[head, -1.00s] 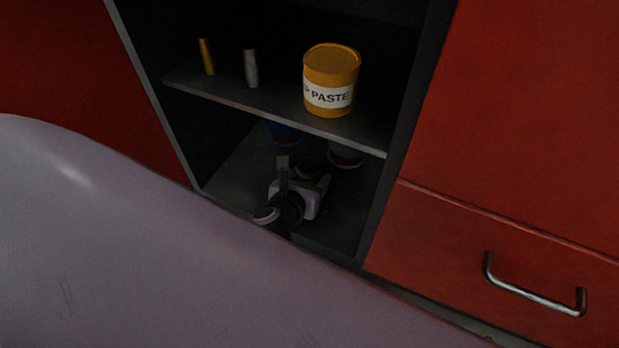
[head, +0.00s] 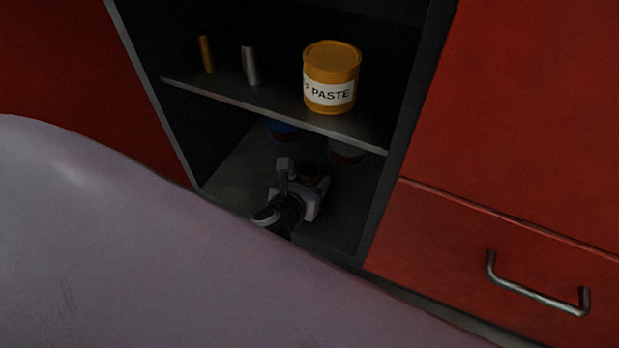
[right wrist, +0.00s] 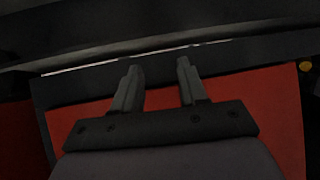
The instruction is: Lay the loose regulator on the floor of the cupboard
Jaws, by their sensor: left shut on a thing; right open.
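The open cupboard shows in the head view, and its dark floor (head: 346,218) lies below a single shelf. My left gripper (head: 308,186) is inside the lower compartment, low over the floor. It is shut on a small dark, brassy thing (head: 312,174), which I take for the regulator. The gripper and wrist hide most of it, and I cannot tell whether it touches the floor. My right gripper (right wrist: 160,80) is open and empty in the right wrist view, in front of a red panel and a dark edge.
On the shelf (head: 285,114) stand a yellow paste tin (head: 331,75), a brass cylinder (head: 206,54) and a grey cylinder (head: 249,65). At the back of the floor stand a blue container (head: 283,130) and a pale-and-red one (head: 346,152). A drawer handle (head: 538,288) sticks out at the right.

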